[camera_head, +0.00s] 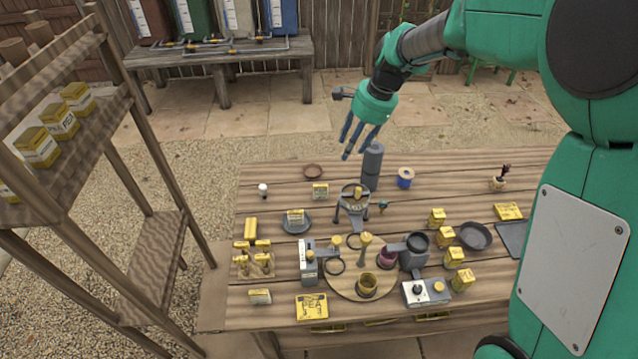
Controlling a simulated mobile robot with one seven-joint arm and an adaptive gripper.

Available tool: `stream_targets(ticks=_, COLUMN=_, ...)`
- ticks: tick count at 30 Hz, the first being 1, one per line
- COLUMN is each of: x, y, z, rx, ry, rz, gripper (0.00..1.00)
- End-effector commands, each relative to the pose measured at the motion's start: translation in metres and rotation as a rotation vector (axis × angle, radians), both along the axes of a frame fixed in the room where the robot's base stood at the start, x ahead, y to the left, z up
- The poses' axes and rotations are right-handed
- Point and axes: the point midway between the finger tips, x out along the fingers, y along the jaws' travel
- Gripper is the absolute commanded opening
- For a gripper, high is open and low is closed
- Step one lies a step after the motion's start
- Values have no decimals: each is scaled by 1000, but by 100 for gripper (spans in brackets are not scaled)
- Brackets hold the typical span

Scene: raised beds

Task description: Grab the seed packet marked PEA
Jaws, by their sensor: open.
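Several small yellow and white packets are on the wooden table, and their print is too small to read, so I cannot tell which is marked PEA. One packet (320,191) is near the back edge. Another packet (296,219) is on a dark grey plate (296,228). A third packet (260,296) is at the front left, beside a flat yellow card (312,306). My gripper (355,146) is open and empty, pointing down above the back of the table, up and right of the back packet. A dark grey cylinder (371,167) stands just below it in the picture.
A round wooden board (340,286) with cups and rings fills the table's middle front. Yellow boxes (454,257) stand at the right near a dark dish (475,236). A wooden shelf (75,130) with yellow boxes rises at the left. The table's back left is mostly clear.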

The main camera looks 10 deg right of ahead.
Motion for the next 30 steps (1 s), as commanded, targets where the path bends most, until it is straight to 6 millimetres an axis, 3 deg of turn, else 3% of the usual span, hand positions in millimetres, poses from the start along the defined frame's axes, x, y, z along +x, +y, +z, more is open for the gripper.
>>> stream_targets(ticks=9, x=67, y=7, z=-79, rx=85, ry=129, rz=-211, gripper=45)
stream_targets(ticks=21, x=126, y=15, z=-183, rx=165, ry=280, rz=-459, gripper=45)
stream_targets(ticks=25, x=135, y=17, z=-202, rx=178, ry=306, rz=-502, gripper=45)
stream_targets(ticks=30, x=138, y=17, z=-211, rx=184, ry=317, rz=-522, gripper=45)
